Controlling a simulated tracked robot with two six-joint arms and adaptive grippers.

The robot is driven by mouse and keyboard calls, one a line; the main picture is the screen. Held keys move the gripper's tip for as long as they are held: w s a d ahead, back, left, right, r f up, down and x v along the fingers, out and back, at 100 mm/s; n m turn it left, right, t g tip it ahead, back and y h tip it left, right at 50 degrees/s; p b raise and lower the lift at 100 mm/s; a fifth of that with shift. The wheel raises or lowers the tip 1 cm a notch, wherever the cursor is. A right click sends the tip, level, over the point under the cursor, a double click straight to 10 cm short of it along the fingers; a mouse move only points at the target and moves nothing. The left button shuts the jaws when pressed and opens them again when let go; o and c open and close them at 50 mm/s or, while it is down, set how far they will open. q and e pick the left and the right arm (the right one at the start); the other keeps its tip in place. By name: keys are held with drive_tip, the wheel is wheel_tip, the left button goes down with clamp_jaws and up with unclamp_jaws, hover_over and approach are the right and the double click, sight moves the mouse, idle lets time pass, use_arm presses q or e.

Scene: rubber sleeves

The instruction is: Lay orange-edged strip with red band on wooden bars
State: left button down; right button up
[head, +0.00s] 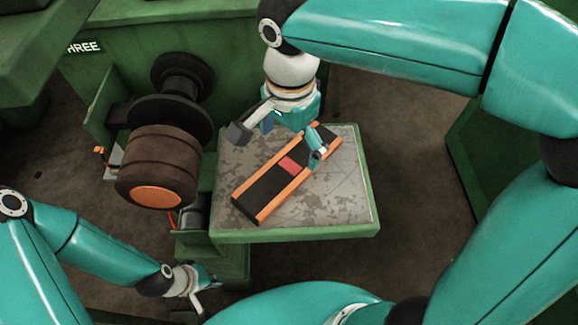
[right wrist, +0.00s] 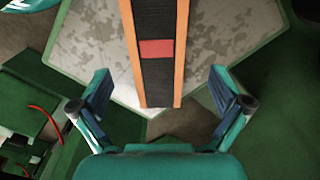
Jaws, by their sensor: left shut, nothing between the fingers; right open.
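The orange-edged strip (head: 265,186) is black with a red band across its middle and lies slantwise on the grey, worn top of a green-rimmed table (head: 345,190). In the right wrist view the strip (right wrist: 156,80) runs away from me, its near end just ahead of the gripper. My right gripper (head: 279,146) is open and empty above the strip's far half, its fingers spread to either side; they also show in the right wrist view (right wrist: 158,88). My left gripper (head: 203,291) is shut and empty, low in front of the table. I cannot make out any wooden bars.
A dark brown roller (head: 160,165) with an orange end face stands left of the table on green machinery (head: 235,40). Bare tabletop shows on both sides of the strip. A green block (head: 500,155) stands at the right.

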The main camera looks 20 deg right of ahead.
sight(290, 166)
drive_tip(key=shift+s+f, duration=0.15)
drive_tip(key=shift+f, duration=1.2)
drive_tip(key=shift+s+f, duration=0.1)
drive_tip(key=shift+f, duration=1.25)
drive_tip(key=c, duration=1.3)
drive_tip(key=shift+r, duration=0.15)
